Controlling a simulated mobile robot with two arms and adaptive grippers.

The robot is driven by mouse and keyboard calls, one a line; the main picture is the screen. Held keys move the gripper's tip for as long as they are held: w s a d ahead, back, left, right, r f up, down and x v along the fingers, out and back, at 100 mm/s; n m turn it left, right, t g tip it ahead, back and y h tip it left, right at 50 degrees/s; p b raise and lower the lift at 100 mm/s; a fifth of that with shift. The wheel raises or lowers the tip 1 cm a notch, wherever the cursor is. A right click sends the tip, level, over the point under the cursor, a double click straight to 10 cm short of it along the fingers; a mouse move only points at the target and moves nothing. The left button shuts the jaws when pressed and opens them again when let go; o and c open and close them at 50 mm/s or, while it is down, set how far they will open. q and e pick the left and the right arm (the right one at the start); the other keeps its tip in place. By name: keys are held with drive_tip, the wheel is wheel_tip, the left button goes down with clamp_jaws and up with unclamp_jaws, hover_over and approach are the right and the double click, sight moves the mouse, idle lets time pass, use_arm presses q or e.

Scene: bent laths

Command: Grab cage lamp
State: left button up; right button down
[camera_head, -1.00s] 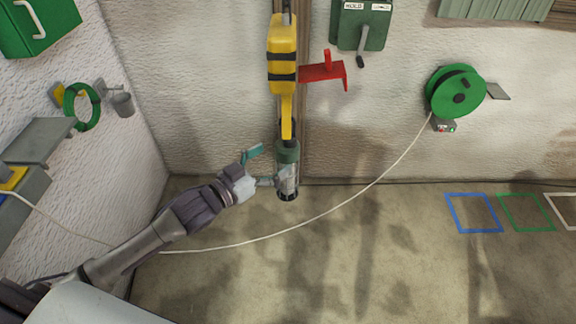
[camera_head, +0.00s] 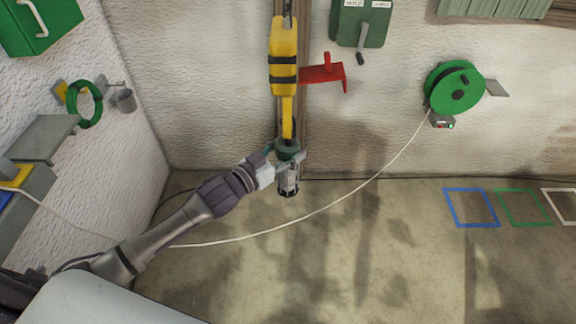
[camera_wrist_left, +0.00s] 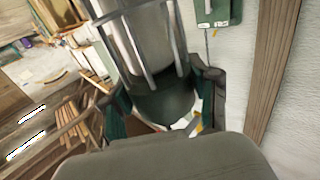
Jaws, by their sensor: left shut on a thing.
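The cage lamp (camera_head: 288,183) hangs upright below a yellow hanging unit with black bands (camera_head: 283,55). It has a green top and a clear, caged lower part. My left gripper (camera_head: 285,160) reaches in from the left and is shut on the lamp near its green part. In the left wrist view the lamp's pale tube and metal cage bars (camera_wrist_left: 150,45) fill the upper middle. The gripper's fingers (camera_wrist_left: 160,105) stand on both sides of the green part there. My right gripper is not in view.
A red bracket (camera_head: 323,73) sticks out right of the yellow unit. A green cable reel (camera_head: 455,88) is on the wall, and its white cable (camera_head: 330,208) sags across to the left. Blue and green floor frames (camera_head: 471,207) lie at the right. The middle floor is clear.

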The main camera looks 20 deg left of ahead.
use_arm(q)
clamp_jaws()
drive_tip(key=shift+r, duration=0.1)
